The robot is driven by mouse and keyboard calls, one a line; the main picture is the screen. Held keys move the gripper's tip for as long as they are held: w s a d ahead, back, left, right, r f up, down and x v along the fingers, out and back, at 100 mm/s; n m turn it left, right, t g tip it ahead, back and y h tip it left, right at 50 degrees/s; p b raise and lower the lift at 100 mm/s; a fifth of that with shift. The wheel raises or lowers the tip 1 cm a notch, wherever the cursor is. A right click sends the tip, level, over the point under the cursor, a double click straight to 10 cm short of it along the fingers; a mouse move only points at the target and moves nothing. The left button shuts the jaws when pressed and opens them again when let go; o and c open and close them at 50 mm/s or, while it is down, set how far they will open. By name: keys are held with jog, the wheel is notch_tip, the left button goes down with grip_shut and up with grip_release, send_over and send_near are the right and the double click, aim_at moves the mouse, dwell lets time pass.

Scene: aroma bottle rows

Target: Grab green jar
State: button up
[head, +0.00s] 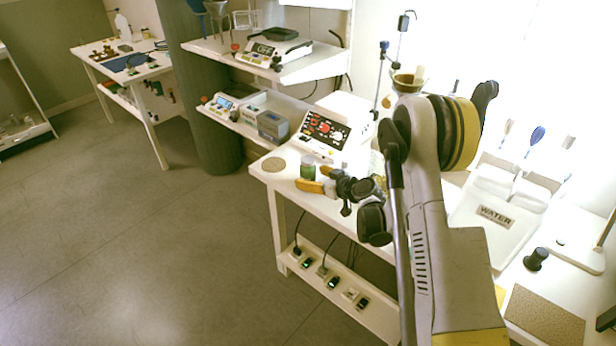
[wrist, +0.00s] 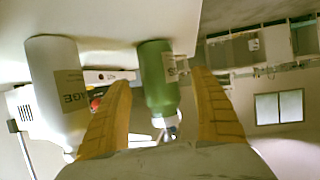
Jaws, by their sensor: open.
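The green jar (head: 308,170) stands on the white table near its left end, beside the orange fingers of my gripper (head: 318,180). In the wrist view, the green jar (wrist: 157,75) shows between the two spread fingers of my gripper (wrist: 160,112), near their tips, with a pale label partly visible on its right side.
A white bottle (wrist: 58,90) with a label stands just left of the left finger in the wrist view. A control box (head: 322,132) with red knobs stands behind the jar. A round cork mat (head: 273,164) lies to its left.

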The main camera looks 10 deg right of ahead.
jog(key=x, duration=0.2)
jog(key=shift+w+a+f+b, duration=0.1)
jog(key=shift+w+f+b, duration=0.1)
jog(key=shift+w+b, duration=0.1)
jog(key=c, duration=1.5)
jog(key=shift+o, duration=0.2)
jog(key=shift+r, duration=0.1)
